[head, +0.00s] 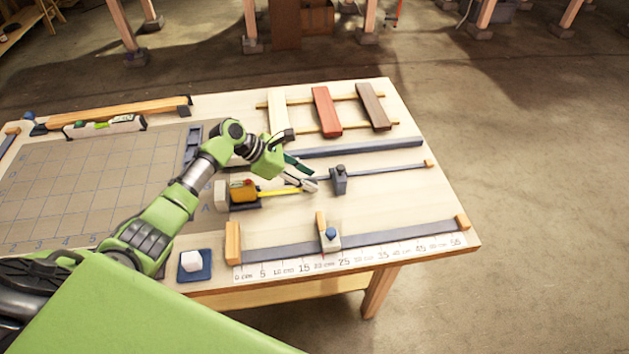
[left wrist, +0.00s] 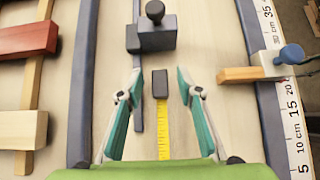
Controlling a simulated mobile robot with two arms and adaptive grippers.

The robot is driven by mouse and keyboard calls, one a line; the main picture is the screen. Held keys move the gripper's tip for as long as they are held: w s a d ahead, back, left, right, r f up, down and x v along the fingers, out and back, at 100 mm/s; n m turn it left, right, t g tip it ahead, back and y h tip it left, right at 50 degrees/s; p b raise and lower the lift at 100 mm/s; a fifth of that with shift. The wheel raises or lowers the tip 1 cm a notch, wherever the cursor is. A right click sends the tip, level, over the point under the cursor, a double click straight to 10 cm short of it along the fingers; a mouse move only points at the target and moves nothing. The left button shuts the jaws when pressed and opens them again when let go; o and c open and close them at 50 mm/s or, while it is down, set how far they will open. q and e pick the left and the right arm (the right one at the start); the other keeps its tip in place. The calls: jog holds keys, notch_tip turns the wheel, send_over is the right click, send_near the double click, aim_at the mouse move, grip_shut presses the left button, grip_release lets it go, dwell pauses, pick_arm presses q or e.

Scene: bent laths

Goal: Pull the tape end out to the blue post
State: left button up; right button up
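The tape measure (head: 243,190) has an orange-yellow case and sits in a dark holder near the table's middle. Its yellow tape (head: 280,192) is drawn partly out to the right; it also shows in the left wrist view (left wrist: 164,130). The dark tape end (left wrist: 160,84) lies between the fingers of my left gripper (left wrist: 158,75), with gaps on both sides. The gripper (head: 306,182) is open over the tape. A dark block with a round knob (left wrist: 157,35) stands just beyond the tape end. A small stop has a blue knob (head: 331,233). I cannot tell which is the blue post. My right gripper is not in view.
The knobbed block (head: 339,182) sits on a thin dark rail. A grey strip and a centimetre scale (head: 350,257) run along the front edge. Red, brown and pale laths (head: 326,112) lie at the back.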

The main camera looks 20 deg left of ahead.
pick_arm(q)
jog(key=v, duration=0.8)
jog(key=shift+s+a+r, duration=0.15)
jog(key=shift+r, duration=0.1)
